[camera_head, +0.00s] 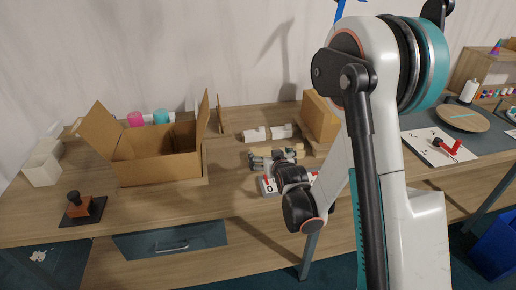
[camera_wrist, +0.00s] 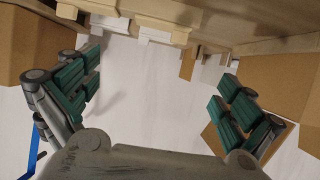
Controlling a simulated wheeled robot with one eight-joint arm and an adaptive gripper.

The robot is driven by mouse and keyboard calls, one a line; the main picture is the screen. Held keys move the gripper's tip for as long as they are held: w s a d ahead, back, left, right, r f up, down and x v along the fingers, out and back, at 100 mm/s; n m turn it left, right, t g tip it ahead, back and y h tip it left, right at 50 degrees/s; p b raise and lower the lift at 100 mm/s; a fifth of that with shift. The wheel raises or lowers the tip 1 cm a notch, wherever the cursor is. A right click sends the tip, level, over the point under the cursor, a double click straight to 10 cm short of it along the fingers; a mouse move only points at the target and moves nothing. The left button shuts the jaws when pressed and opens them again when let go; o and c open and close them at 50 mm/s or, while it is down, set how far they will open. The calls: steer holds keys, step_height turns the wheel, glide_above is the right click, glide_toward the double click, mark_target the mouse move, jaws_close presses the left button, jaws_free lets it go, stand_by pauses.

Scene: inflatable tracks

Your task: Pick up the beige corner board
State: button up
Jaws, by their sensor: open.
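Beige corner boards (camera_head: 276,152) lie in a low group on the wooden table, just beyond my gripper in the head view. Beige lengths (camera_wrist: 160,12) also run along the top edge of the wrist view, which is upside down. My gripper (camera_head: 262,162) is low over the table in the head view, partly over the beige pieces. In the wrist view its two dark green fingers (camera_wrist: 160,95) are spread wide with nothing between them. I cannot tell whether a finger touches a board. My wrist hides part of the group.
White corner pieces (camera_head: 254,135) lie behind the beige ones. An open cardboard box (camera_head: 160,170) stands to the left, a closed box (camera_head: 321,118) to the right. A thin tan upright piece (camera_head: 219,118) stands near the wall. A stamp (camera_head: 78,206) sits at the left.

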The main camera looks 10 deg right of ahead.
steer(key=shift+w+f, duration=0.25)
steer(key=shift+f, duration=0.2)
steer(key=p, duration=0.2)
glide_toward(261, 152)
steer(key=w, duration=0.3)
steer(key=shift+r, duration=0.3)
steer(key=shift+r+b+x, duration=0.15)
steer(key=shift+b+x, duration=0.15)
steer(key=shift+x, duration=1.3)
steer(key=shift+r+b+x, duration=0.1)
steer(key=shift+b+x, duration=0.15)
steer(key=shift+x, duration=1.35)
steer(key=shift+c, duration=0.6)
steer(key=c, duration=0.7)
